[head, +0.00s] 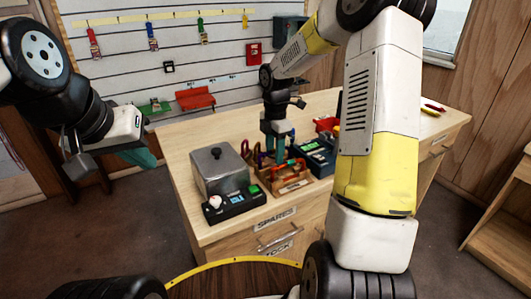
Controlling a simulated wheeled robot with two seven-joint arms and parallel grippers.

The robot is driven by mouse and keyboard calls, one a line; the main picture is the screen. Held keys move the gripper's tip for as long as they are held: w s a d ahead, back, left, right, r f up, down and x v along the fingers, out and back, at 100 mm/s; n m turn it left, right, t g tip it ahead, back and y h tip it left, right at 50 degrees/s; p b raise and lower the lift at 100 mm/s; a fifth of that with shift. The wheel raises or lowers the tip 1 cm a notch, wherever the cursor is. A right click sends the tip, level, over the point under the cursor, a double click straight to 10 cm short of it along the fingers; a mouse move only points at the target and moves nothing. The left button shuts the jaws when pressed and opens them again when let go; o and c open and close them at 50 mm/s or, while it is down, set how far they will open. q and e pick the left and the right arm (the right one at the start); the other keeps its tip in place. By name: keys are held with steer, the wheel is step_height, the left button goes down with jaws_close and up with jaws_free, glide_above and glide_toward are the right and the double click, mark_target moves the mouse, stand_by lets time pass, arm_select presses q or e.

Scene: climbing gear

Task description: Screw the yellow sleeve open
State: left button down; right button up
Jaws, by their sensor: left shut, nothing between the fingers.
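A small wooden crate (291,186) stands near the front edge of the workbench, with several small coloured pieces of gear in and around it. Red and yellow-orange bits show there, but I cannot make out which one carries the yellow sleeve. My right gripper (279,152) points down over the back of the crate, its teal fingers among the gear. Whether it holds anything is too small to tell. My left gripper (143,158) is shut and empty, in the air left of the workbench, well away from the crate.
A grey metal box (219,170) stands left of the crate, behind a black panel (234,205) with coloured buttons. A dark blue case (317,158) stands to the right. My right arm hides much of the workbench (183,160). Tools hang on the wall panel (130,60).

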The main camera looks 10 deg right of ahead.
steer(key=shift+w+a, duration=0.3)
steer(key=shift+w, duration=0.45)
steer(key=shift+r, duration=0.1)
stand_by(0.3)
steer(key=shift+r, duration=1.35)
steer(key=shift+s+d, duration=0.3)
steer(key=shift+s, duration=0.45)
